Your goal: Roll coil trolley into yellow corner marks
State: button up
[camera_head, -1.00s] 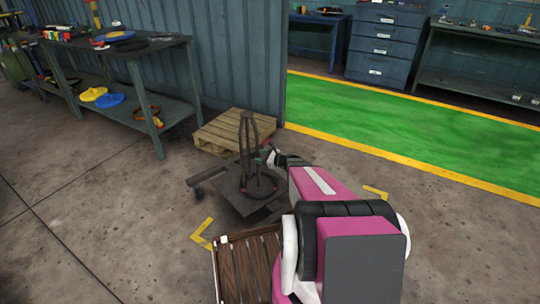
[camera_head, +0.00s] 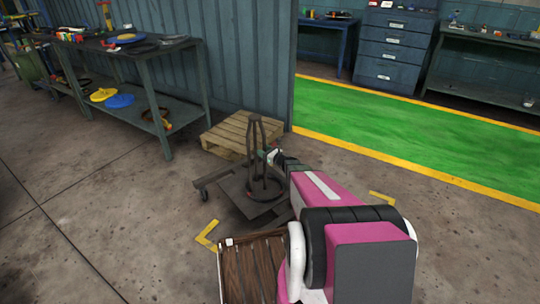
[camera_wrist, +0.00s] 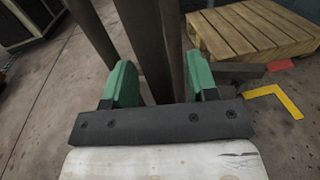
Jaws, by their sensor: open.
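The coil trolley (camera_head: 238,205) is a dark flat platform with a dark coil and upright bars on it, and a caster at its left end. My gripper (camera_head: 274,157) is at the right side of the bars. In the wrist view my gripper (camera_wrist: 161,85) is open, its green fingers either side of a dark upright bar (camera_wrist: 147,40). A yellow corner mark (camera_head: 206,237) lies in front of the trolley. Another (camera_head: 382,198) lies to its right, beyond my arm. One corner mark (camera_wrist: 280,97) shows in the wrist view. My arm hides some floor between the marks.
A wooden pallet (camera_head: 240,134) stands just behind the trolley, against the blue corrugated wall (camera_head: 240,60). A slatted brown wooden thing (camera_head: 252,270) is at the bottom, near the front mark. A workbench (camera_head: 110,50) is at the left. Bare floor lies left of the trolley.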

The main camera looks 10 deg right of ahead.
jog(key=shift+x, duration=0.9)
grip_shut()
jog(key=shift+s, duration=0.1)
dwell(0.8)
jog(key=w+d+v, duration=0.2)
jog(key=v, duration=1.3)
jog(key=w+d+v, duration=0.2)
jog(key=d+v, duration=0.1)
jog(key=v, duration=1.3)
jog(key=shift+d, duration=0.15)
